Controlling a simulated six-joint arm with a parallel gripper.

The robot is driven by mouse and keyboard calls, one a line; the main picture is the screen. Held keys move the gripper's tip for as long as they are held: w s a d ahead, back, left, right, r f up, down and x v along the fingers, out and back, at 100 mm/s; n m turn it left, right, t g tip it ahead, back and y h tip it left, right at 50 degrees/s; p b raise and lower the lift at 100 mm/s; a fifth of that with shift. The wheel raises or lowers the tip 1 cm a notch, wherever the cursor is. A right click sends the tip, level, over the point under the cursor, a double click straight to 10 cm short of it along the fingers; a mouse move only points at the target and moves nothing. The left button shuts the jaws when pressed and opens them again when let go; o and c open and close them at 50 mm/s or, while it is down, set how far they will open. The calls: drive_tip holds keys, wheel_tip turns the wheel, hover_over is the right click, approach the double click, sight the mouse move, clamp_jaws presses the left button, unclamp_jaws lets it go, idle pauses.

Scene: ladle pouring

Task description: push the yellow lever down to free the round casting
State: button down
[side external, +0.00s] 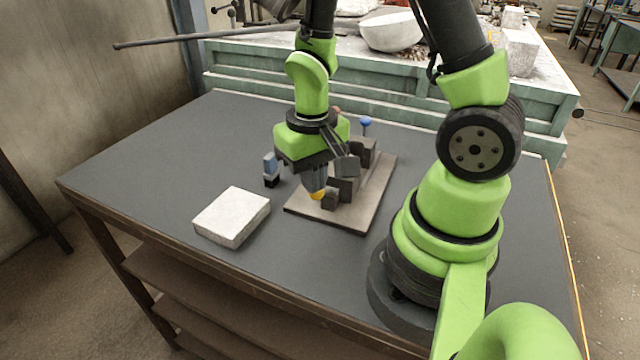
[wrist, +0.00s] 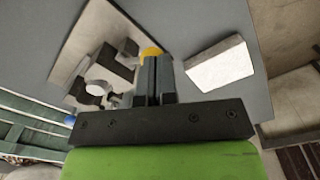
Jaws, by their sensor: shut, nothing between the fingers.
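The yellow lever end (side external: 317,195) shows just under my gripper (side external: 314,184) in the side view. In the wrist view the yellow knob (wrist: 151,51) lies right at the tips of my gripper (wrist: 155,66); whether they touch is unclear. My fingers are closed together and hold nothing. A pale round part, seemingly the round casting (wrist: 101,88), sits between dark blocks of the fixture in the wrist view. In the side view my gripper hides it. The fixture stands on a flat base plate (side external: 357,218).
A white block (side external: 232,216) lies on the dark table (side external: 150,165), left of the plate; it also shows in the wrist view (wrist: 219,64). A blue knob (side external: 366,122) rises behind the fixture. The table's left side is clear.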

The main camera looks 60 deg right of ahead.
wheel_tip(320, 180, up, 7)
drive_tip(key=shift+r, duration=0.2)
idle(0.6)
drive_tip(key=s+a+r+n+t+y, duration=0.1)
drive_tip(key=s+a+r+t, duration=0.1)
drive_tip(key=r, duration=0.4)
drive_tip(key=s+a+r+n+t+y, duration=0.1)
drive_tip(key=s+a+r+t, duration=0.2)
drive_tip(key=r+t, duration=0.2)
drive_tip(key=shift+s+a+r, duration=0.25)
drive_tip(key=shift+s+r, duration=0.15)
drive_tip(key=shift+r, duration=0.35)
